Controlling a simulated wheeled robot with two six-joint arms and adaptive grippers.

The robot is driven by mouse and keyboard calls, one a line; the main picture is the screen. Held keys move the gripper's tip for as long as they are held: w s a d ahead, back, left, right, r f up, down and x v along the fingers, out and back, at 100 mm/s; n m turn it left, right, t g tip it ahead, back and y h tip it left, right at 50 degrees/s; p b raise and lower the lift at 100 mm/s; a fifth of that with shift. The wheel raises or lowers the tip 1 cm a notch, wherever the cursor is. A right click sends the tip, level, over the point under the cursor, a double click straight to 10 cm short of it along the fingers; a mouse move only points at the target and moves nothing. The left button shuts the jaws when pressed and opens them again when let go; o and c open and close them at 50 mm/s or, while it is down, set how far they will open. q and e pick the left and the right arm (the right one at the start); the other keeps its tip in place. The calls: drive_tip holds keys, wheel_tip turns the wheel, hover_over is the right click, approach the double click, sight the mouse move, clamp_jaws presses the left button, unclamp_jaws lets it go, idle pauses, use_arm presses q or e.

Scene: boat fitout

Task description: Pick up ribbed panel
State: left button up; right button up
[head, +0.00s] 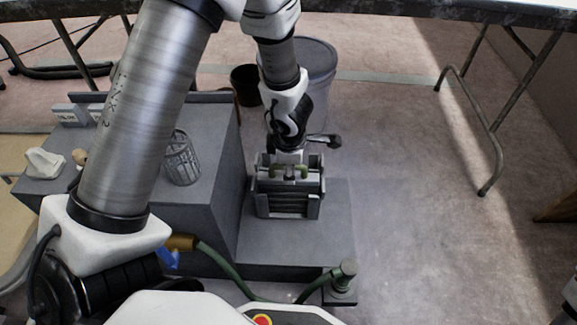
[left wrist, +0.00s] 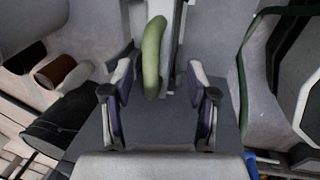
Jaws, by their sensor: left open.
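The grey ribbed panel (head: 287,201) stands upright between the side posts of a dark grey stand on a low grey step. Its top carries an olive-green handle (head: 277,171), which shows in the left wrist view as a green bar (left wrist: 153,58). My left gripper (head: 289,160) points down just above the stand. In the left wrist view the left gripper (left wrist: 158,105) has its fingers wide apart. The green bar lies between and beyond them, with no clear contact. My right gripper is not in view.
A taller grey block (head: 215,140) is left of the step, with a wire basket (head: 182,160) on it. A large grey bin (head: 312,75) stands behind. A green hose (head: 225,268) runs in front to a fitting (head: 342,280). The floor on the right is clear.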

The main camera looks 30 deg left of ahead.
sight(288, 189)
use_arm(q)
drive_tip(key=f+b, duration=0.2)
drive_tip(key=f, duration=0.1)
drive_tip(key=w+f+b, duration=0.1)
drive_tip(key=f, duration=0.1)
drive_tip(key=shift+a+b, duration=0.3)
drive_tip(key=shift+b, duration=0.05)
drive_tip(key=shift+s+r, duration=0.1)
drive_tip(key=shift+r, duration=0.1)
drive_tip(key=shift+c, duration=0.3)
clamp_jaws()
